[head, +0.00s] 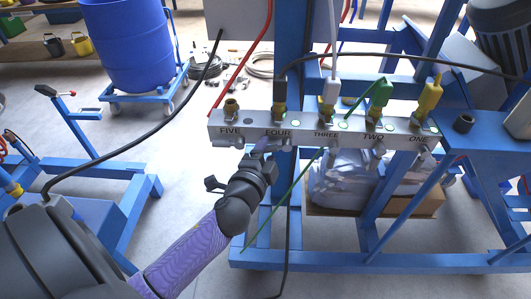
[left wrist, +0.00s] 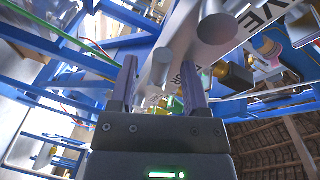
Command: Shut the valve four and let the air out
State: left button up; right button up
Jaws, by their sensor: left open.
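A grey valve manifold (head: 310,134) carries the labels FIVE, FOUR, THREE, TWO and ONE from left to right. Valve four's brass fitting (head: 279,112) stands on top with a black hose. My left gripper (head: 268,146) is just below and in front of the FOUR label, its fingers partly hiding that valve's knob. In the left wrist view its two fingers (left wrist: 162,72) are apart, pointing up at the manifold (left wrist: 222,45), with part of the FOUR lettering by the right finger. Whether they touch the knob cannot be told. My right gripper is out of view.
Blue frame posts (head: 290,45) surround the manifold. White, green and yellow hose fittings stand over the other valves. A thin green line (head: 285,195) hangs across near my gripper. A box with clear plastic (head: 350,185) sits below. A blue drum (head: 125,45) stands back left.

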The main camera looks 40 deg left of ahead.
pick_arm(q)
jog(key=shift+c, duration=0.2)
grip_shut()
jog(key=shift+r, duration=0.1)
jog(key=m+p, duration=0.1)
jog(key=p, duration=0.1)
jog(key=r+m+g+p, duration=0.1)
jog(key=p, duration=0.1)
jog(key=shift+m+y+p, duration=0.3)
jog(key=shift+m+p, duration=0.1)
jog(key=shift+o, duration=0.2)
grip_release()
